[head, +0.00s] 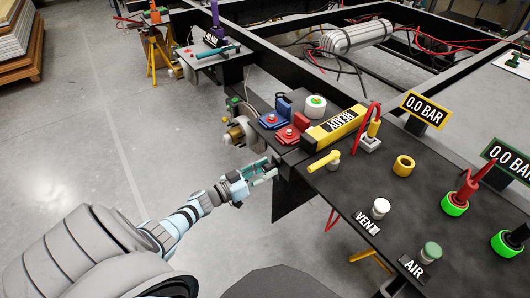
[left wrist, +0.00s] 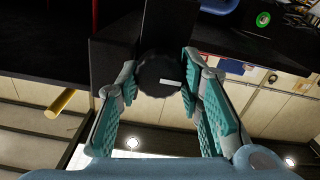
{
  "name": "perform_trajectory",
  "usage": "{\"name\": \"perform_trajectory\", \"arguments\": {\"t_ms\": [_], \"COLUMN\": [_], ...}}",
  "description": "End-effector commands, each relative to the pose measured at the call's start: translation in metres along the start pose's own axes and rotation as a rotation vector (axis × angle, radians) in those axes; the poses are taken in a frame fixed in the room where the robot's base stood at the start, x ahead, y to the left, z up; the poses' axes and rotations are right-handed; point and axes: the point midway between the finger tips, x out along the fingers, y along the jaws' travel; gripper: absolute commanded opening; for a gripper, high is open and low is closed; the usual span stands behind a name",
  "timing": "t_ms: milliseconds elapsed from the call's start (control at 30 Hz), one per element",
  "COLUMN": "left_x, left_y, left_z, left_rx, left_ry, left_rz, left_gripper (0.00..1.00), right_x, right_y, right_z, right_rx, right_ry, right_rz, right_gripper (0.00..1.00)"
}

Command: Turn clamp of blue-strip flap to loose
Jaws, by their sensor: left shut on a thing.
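A round black knob (left wrist: 158,76) with a short white mark shows in the left wrist view, under a dark beam. I take it to be the clamp. My left gripper (left wrist: 160,68) has one teal-padded finger on each side of it and is shut on it. In the head view my left gripper (head: 268,171) is at the near left edge of the black bench, and the knob is hidden there. A dark panel (head: 293,197) hangs below this edge, beside the gripper. I cannot make out a blue strip on it. My right gripper is not in view.
The black bench top (head: 350,205) holds a yellow READY bar (head: 336,128), a yellow-handled lever (head: 323,161), a yellow ring (head: 403,166) and red and blue blocks (head: 283,105). VENT and AIR knobs (head: 431,251) stand at the front. The floor on the left is clear.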

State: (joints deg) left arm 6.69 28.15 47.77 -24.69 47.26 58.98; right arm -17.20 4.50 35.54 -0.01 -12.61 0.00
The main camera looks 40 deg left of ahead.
Motion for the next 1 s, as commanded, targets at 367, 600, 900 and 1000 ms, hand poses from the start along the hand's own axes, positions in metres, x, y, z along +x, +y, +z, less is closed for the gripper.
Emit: {"name": "perform_trajectory", "arguments": {"t_ms": [367,600,900,1000], "left_x": [0.0,-0.007,-0.083,-0.105], "left_y": [0.0,-0.001,0.0,0.0], "left_z": [0.001,0.001,0.002,0.002], "left_rx": [0.0,0.001,0.0,-0.001], "left_ry": [-0.001,-0.002,-0.007,-0.005], "left_rz": [0.0,-0.001,0.001,0.001], "left_gripper": [0.54,0.54,0.54,0.54], "right_x": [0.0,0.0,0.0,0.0], "right_y": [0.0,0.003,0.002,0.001], "right_z": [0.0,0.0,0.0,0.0], "right_rx": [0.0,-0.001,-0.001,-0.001], "right_ry": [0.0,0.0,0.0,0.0], "right_rz": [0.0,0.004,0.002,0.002], "right_gripper": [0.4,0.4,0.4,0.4]}}
